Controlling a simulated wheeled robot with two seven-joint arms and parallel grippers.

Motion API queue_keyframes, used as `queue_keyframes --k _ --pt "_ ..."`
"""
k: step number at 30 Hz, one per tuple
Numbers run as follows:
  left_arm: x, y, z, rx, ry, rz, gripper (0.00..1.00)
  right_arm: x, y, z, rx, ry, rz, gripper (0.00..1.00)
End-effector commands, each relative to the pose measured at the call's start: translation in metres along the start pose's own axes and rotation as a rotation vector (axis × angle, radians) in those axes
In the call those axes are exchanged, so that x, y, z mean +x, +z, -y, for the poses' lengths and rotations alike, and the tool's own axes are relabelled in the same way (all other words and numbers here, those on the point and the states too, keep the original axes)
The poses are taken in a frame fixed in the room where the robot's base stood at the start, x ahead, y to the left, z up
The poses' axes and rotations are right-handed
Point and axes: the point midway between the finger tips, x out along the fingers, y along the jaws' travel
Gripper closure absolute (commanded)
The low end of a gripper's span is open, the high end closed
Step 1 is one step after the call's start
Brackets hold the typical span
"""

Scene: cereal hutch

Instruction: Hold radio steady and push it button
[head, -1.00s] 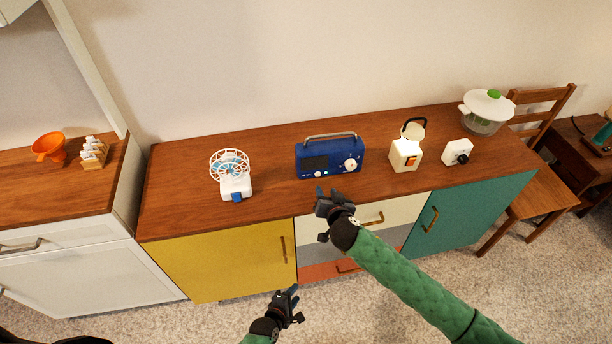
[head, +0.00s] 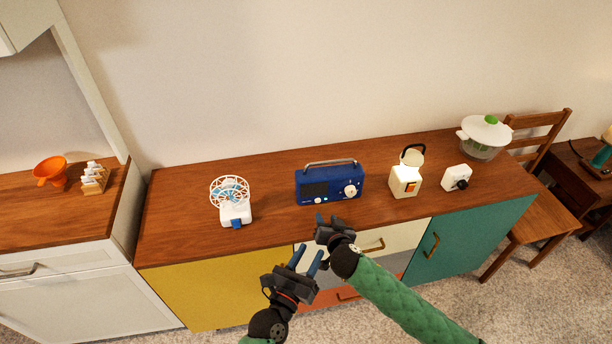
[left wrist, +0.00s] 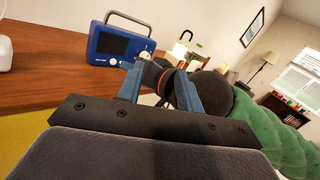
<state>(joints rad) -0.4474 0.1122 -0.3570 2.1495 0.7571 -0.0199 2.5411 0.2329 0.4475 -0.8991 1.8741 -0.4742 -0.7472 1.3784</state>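The blue radio (head: 329,184) stands upright on the wooden cabinet top, with a silver handle, a dark display and a white knob on its front. It also shows in the left wrist view (left wrist: 119,46). My left gripper (head: 309,258) is open and empty, below and in front of the cabinet's front edge, apart from the radio. In the left wrist view its fingers (left wrist: 158,85) are apart, with my right wrist visible beyond them. My right gripper (head: 327,222) is at the cabinet's front edge, just in front of the radio; its fingers look apart, with nothing between them.
A small white fan (head: 233,203) stands left of the radio. A cream lantern-like appliance (head: 405,181) and a white dial box (head: 456,178) stand to the right, with a lidded bowl (head: 484,137) behind. The cabinet top (head: 275,205) is clear directly beside the radio.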

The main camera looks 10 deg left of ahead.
Motion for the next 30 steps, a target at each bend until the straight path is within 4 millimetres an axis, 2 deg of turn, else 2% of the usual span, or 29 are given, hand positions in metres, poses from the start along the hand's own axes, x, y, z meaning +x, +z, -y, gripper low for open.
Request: queue_keyframes --k 3,8,14,23,30 --pt "0.016 0.010 0.003 0.079 -0.036 0.009 0.64 0.000 0.000 0.000 0.000 0.000 0.000 0.64" --pt "0.038 0.014 0.003 0.245 -0.078 0.004 0.64 0.000 0.000 0.000 0.000 0.000 0.000 0.64" --pt "0.075 0.018 -0.002 0.542 -0.137 -0.008 0.64 0.000 0.000 0.000 0.000 0.000 0.000 0.64" --pt "0.135 0.028 -0.024 1.046 -0.193 -0.032 0.64 0.000 0.000 0.000 0.000 0.000 0.000 0.64" --pt "0.182 0.043 -0.053 1.433 -0.203 -0.064 0.64 0.000 0.000 0.000 0.000 0.000 0.000 0.64"
